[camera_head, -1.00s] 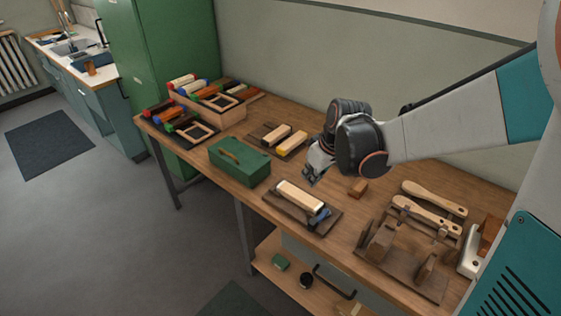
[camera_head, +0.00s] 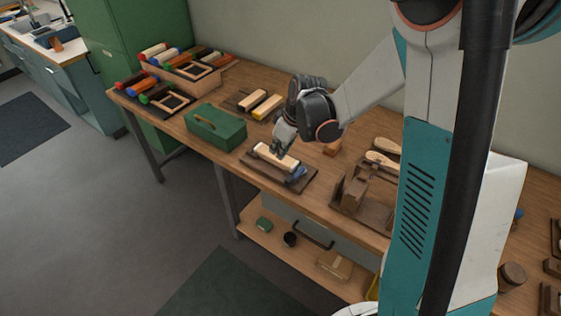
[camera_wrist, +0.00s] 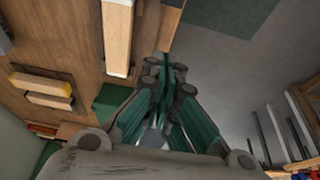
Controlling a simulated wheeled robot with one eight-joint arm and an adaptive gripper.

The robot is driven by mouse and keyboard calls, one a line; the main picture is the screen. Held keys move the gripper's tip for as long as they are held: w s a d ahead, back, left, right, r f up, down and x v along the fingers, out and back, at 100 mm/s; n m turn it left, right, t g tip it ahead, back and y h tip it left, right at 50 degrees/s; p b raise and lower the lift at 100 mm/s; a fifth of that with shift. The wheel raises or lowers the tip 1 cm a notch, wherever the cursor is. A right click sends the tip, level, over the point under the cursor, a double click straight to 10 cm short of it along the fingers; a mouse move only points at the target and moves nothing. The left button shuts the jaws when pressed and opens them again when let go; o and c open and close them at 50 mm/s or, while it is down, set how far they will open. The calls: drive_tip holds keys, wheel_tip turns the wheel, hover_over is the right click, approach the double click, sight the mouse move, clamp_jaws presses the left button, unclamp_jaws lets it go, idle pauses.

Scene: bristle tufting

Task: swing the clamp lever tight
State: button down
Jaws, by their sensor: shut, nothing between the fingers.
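A pale wooden block (camera_head: 276,158) lies in a dark fixture board (camera_head: 302,186) near the bench's front edge. A small blue part (camera_head: 298,173) sits at the block's right end; I cannot tell for sure whether it is the clamp lever. My gripper (camera_head: 277,147) is shut and empty, pointing down close to the block's far side; I cannot tell whether it touches. In the wrist view the shut fingers (camera_wrist: 166,70) are beside and below the end of the pale block (camera_wrist: 117,38). The blue part does not show there.
A green box (camera_head: 216,128) stands left of the fixture. A second board with a pale and a yellow block (camera_head: 268,106) lies behind. Coloured rolls fill the far left.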

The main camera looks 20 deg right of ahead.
sight(296, 175)
drive_tip(key=b+x, duration=0.3)
drive_tip(key=x, duration=0.6)
drive_tip(key=shift+w, duration=0.1)
drive_tip(key=shift+d+f+b, duration=0.1)
drive_tip(key=shift+f+b, duration=0.2)
drive_tip(key=shift+f, duration=0.05)
drive_tip(key=shift+s+d+r+b, duration=0.1)
drive_tip(key=shift+s+d+b, duration=0.15)
drive_tip(key=shift+s+d, duration=0.4)
drive_tip(key=shift+s+d+r+b, duration=0.15)
drive_tip(key=shift+s+d, duration=0.25)
drive_tip(key=shift+s, duration=0.55)
drive_tip(key=shift+d, duration=0.15)
